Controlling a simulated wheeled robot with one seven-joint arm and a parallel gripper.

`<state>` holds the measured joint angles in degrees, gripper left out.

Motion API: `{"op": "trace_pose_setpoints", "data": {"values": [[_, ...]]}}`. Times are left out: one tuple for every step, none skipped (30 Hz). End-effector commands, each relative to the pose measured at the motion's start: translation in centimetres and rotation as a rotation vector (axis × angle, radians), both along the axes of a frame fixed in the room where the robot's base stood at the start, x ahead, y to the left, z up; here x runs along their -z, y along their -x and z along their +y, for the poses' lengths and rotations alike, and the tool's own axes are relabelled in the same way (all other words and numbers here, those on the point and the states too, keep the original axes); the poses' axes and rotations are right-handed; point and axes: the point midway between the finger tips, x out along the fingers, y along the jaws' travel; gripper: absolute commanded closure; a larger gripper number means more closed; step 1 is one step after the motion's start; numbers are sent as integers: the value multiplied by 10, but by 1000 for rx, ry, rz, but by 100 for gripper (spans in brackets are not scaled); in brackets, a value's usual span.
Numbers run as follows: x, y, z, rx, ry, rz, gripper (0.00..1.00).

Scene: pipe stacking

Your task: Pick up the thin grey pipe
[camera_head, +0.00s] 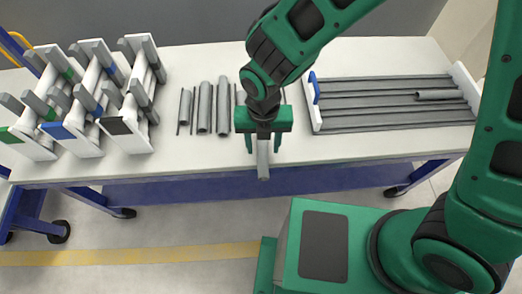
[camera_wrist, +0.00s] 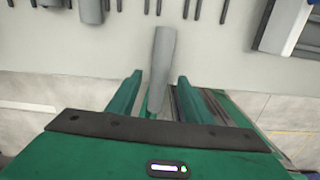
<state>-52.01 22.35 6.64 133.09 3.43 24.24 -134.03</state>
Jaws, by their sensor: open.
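Several thin grey pipes lie on the white table between thicker ones. One thin pipe (camera_head: 192,110) lies left of a thick pipe, and another (camera_head: 236,100) shows left of my gripper. Thin pipes also show along the top edge of the wrist view (camera_wrist: 198,9). My gripper (camera_head: 263,146) is open near the table's front edge, in front of the pipe row. In the wrist view my gripper (camera_wrist: 156,88) has its fingers apart. My arm hides part of the row.
Thicker grey pipes (camera_head: 205,107) lie in the row. White racks with grey pegs (camera_head: 128,130) stand at the left. A grooved grey tray (camera_head: 390,117) with white ends is at the right, with a short pipe (camera_head: 435,94) on it.

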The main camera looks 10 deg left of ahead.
Motion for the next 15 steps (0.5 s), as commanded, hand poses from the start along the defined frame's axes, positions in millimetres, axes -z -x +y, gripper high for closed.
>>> {"op": "trace_pose_setpoints", "data": {"values": [[8,1,0,0,4,2,54],[12,1,0,0,4,2,54],[17,1,0,0,4,2,54],[20,1,0,0,2,2,54],[23,1,0,0,2,2,54],[26,1,0,0,2,2,54],[28,1,0,0,2,1,54],[29,1,0,0,1,1,54],[30,0,0,0,1,0,54],[31,0,0,0,0,0,54],[31,0,0,0,0,0,54],[31,0,0,0,0,0,54],[31,0,0,0,0,0,54],[31,0,0,0,0,0,54],[31,0,0,0,0,0,54]]}}
